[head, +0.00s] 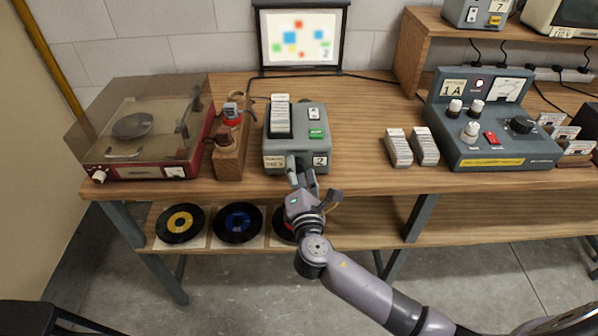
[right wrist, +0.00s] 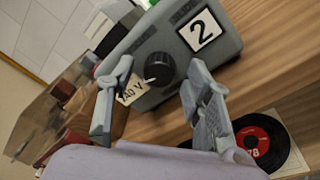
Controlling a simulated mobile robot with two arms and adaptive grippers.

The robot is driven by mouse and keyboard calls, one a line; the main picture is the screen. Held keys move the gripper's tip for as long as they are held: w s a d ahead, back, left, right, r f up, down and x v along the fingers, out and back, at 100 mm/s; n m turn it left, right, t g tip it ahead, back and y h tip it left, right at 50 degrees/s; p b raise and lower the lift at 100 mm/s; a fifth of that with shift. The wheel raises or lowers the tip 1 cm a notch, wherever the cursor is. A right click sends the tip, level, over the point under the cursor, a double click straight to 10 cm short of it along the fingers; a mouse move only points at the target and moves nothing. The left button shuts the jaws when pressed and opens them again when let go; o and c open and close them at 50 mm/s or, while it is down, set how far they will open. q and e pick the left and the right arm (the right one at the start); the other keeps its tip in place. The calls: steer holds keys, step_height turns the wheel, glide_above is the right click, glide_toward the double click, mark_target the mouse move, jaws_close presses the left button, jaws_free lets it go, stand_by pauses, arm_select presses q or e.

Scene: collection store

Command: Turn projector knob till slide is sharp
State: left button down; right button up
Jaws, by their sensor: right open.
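The grey slide projector (head: 312,128) stands on the wooden bench with a row of slides on top and a "2" label on its front. Its black round knob (right wrist: 160,67) with a white pointer mark shows in the right wrist view; in the head view my gripper hides it. My right gripper (head: 302,164) is open at the projector's front; in the right wrist view its fingers (right wrist: 160,78) stand either side of the knob, with gaps visible. The screen (head: 301,38) behind shows coloured patches with soft-looking edges. My left gripper is not in view.
A record player (head: 140,130) and a wooden block (head: 230,150) with small items stand left of the projector. Two slide stacks (head: 411,147) and a grey control box (head: 490,145) stand to the right. Records (head: 238,222) lie on the lower shelf (head: 375,236).

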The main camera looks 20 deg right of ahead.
steer(key=shift+c, duration=0.3)
jaws_close()
steer(key=shift+f+b, duration=0.2)
steer(key=shift+b, duration=0.25)
steer(key=m+b, duration=0.3)
steer(key=shift+f, duration=0.15)
steer(key=shift+m, duration=0.5)
steer(key=shift+r, duration=0.25)
